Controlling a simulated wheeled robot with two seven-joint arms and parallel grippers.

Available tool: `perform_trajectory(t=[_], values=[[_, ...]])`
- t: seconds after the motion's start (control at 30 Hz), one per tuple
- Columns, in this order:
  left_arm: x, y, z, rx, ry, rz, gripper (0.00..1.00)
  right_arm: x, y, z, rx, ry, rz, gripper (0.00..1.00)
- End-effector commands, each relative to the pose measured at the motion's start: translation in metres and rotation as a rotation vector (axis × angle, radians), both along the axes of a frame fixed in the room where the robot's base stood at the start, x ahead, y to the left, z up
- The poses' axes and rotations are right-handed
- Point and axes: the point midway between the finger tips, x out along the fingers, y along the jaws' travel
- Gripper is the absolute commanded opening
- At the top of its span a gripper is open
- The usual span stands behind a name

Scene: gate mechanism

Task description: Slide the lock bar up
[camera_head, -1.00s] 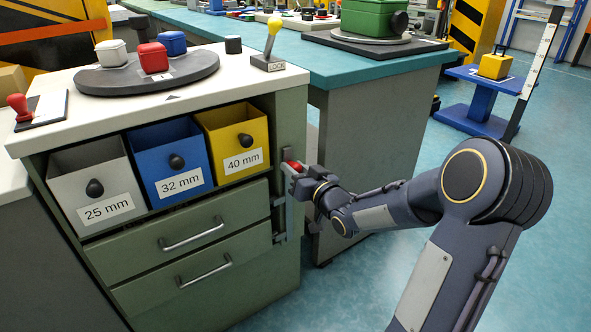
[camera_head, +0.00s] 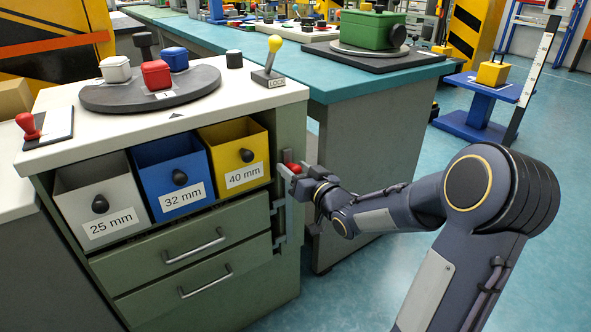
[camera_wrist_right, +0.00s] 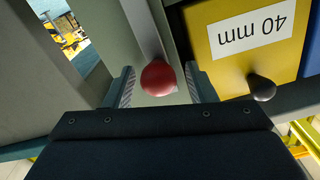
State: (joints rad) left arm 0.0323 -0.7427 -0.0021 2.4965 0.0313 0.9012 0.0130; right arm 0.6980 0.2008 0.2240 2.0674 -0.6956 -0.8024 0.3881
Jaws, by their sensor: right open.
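The lock bar (camera_head: 281,215) is a narrow grey upright strip on the cabinet's right front edge, with a red knob (camera_head: 294,168) near its upper part. My right gripper (camera_head: 291,173) is at this knob, its arm coming in from the right. In the right wrist view the round red knob (camera_wrist_right: 159,78) sits between the two fingers of my open right gripper (camera_wrist_right: 161,88), with a visible gap on each side. The gripper hides part of the bar in the head view. My left gripper is out of view.
The 40 mm yellow bin (camera_head: 231,138) is close left of the bar; its black knob (camera_wrist_right: 262,88) is near a finger. A yellow-knobbed lever (camera_head: 271,62) stands on the cabinet top. Open floor (camera_head: 375,275) lies right of the cabinet.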

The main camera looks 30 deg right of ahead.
Motion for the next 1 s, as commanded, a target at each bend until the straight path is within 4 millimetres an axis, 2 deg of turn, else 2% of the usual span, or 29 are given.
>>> perform_trajectory(t=[0.4,0.5,1.0], values=[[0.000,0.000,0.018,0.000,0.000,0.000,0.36,-0.062,-0.001,0.002,-0.002,0.000,-0.004,0.51],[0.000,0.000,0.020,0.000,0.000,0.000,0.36,-0.072,-0.001,0.002,-0.001,-0.001,-0.001,0.51],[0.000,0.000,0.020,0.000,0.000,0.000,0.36,-0.077,0.000,0.000,0.000,-0.002,-0.001,0.51]])
